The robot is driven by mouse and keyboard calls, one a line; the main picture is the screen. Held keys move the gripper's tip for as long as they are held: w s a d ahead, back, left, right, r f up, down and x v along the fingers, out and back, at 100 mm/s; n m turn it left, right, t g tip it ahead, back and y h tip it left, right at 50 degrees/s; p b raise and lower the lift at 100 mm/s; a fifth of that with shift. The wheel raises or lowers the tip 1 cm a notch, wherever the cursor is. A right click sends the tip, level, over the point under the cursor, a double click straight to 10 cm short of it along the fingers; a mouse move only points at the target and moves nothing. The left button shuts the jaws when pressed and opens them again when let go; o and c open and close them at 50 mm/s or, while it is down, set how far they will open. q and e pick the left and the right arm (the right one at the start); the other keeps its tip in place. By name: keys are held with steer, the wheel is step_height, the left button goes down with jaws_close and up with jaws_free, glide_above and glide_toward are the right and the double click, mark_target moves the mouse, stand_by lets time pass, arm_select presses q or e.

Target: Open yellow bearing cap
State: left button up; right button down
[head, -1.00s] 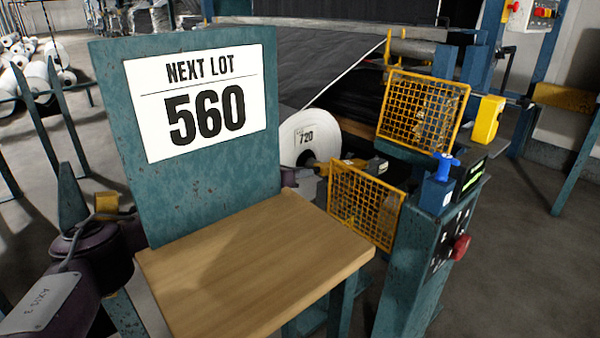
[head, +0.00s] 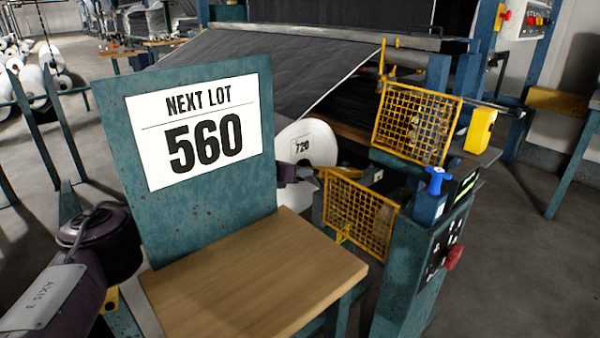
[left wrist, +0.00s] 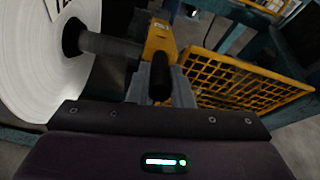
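The yellow bearing cap (left wrist: 160,40) is in the upper middle of the left wrist view, at the end of the roll's dark shaft (left wrist: 112,48). A dark rounded handle (left wrist: 160,80) points from it toward the camera, above a grey block (left wrist: 184,92). In the head view the cap (head: 328,173) is small and partly hidden beside the yellow mesh guard. My left gripper (head: 292,173) shows as a dark purple shape just left of the cap, partly behind the sign board. Its fingers are not clear in either view. My right gripper is not in view.
A white roll marked 720 (head: 308,143) is behind my gripper. Yellow mesh guards (head: 360,216) (head: 416,123) stand to the right. A sign board (head: 200,200) and wooden top (head: 260,275) fill the foreground.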

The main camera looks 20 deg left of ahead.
arm_select(q)
steer(key=o, duration=0.4)
steer(key=shift+w, duration=0.1)
steer(key=shift+s+a+r, duration=0.15)
steer(key=shift+s+a, duration=0.15)
steer(key=shift+s, duration=0.1)
steer(key=p+v, duration=0.1)
steer(key=v, duration=0.5)
steer(key=shift+s+r+p, duration=0.2)
steer(key=shift+s+p, duration=0.1)
steer(key=shift+s, duration=0.1)
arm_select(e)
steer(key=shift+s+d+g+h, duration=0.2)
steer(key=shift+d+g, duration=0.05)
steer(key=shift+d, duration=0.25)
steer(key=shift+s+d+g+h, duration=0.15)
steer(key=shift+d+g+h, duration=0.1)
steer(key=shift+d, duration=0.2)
arm_select(q)
steer(key=shift+a, duration=0.1)
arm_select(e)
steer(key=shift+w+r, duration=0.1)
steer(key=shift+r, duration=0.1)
